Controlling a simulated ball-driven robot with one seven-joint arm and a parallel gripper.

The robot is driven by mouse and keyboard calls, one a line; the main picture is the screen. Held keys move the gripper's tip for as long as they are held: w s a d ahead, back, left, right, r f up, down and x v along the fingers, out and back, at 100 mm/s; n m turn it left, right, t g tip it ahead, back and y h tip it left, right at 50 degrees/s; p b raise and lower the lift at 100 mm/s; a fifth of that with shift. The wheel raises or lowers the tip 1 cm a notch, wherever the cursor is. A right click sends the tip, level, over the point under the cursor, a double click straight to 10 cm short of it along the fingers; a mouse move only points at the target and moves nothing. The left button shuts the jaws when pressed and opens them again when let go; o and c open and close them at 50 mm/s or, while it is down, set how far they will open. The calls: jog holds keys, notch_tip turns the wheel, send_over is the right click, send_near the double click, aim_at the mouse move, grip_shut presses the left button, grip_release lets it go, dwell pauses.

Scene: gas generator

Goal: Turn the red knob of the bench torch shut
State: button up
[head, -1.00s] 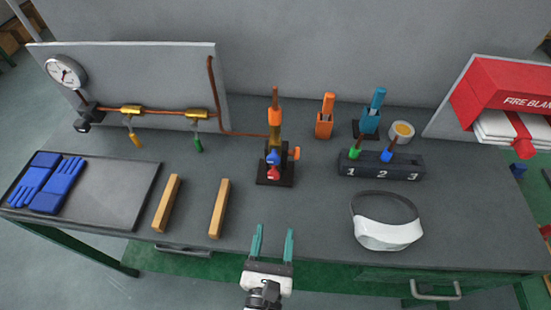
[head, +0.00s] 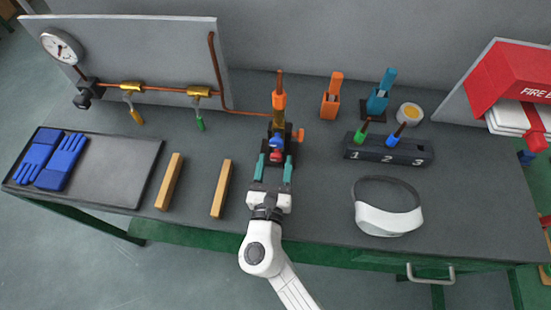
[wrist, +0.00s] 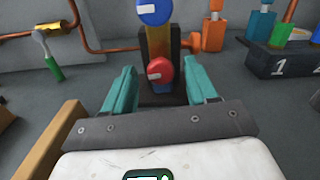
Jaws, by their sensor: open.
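The bench torch (head: 279,116) stands on a dark base near the middle of the bench, with an orange upper part and a brass-coloured body. Its red knob (head: 276,156) is low on the front, below a blue knob (head: 277,141). In the wrist view the red knob (wrist: 160,71) shows a pale mark, and the blue knob (wrist: 154,12) is above it. My gripper (head: 274,162) is open, its teal fingers pointing at the torch. The red knob shows between the fingertips, with a gap on each side in the wrist view. I cannot tell whether the fingers touch it.
Two wooden bars (head: 169,182) lie left of my gripper. A numbered black block (head: 388,150) and a white visor (head: 388,218) are on the right. A copper pipe (head: 216,75) runs from the back panel to the torch.

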jog(key=shift+w, duration=0.5)
jog(key=c, duration=1)
jog(key=shift+c, duration=0.2)
